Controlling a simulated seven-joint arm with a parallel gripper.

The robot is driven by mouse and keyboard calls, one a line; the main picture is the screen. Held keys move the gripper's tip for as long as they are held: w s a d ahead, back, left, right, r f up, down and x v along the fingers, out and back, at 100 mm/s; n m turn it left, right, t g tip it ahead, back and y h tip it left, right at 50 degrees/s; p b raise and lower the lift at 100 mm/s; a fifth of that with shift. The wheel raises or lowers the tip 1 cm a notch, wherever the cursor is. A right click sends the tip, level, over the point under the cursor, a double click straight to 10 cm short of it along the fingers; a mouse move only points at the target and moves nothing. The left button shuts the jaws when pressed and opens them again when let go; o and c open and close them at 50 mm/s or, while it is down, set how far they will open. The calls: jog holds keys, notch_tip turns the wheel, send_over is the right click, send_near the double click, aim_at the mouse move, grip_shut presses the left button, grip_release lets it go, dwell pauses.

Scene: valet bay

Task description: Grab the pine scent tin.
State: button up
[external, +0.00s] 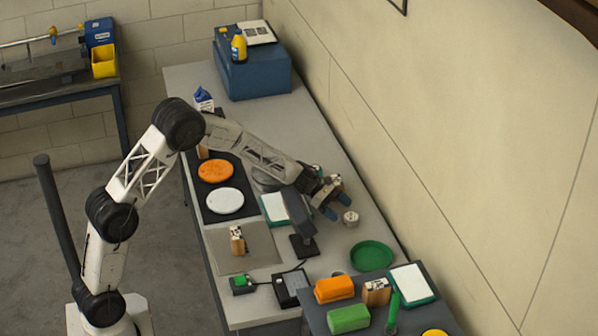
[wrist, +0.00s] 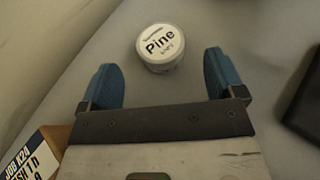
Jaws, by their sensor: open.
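The pine scent tin (wrist: 160,47) is a small round tin with a white lid marked "Pine". It stands on the grey bench top, lid up. In the wrist view it lies just beyond my fingertips, roughly centred between them. In the external view the tin (external: 350,218) is close to the wall side of the bench, right beside my gripper (external: 335,206). My gripper (wrist: 163,72) is open and empty, with a blue finger to each side. The tin is clear of both fingers.
A green round dish (external: 371,256) lies on the bench nearer the camera. A dark stand (external: 303,245) is left of the tin. A card box marked "JOB K24" (wrist: 35,155) shows at the wrist view's lower left. The wall runs along the bench's right side.

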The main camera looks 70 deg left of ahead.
aim_at(348, 215)
jog(key=shift+x, duration=2.6)
jog(key=c, duration=1)
jog(key=shift+r, duration=4.95)
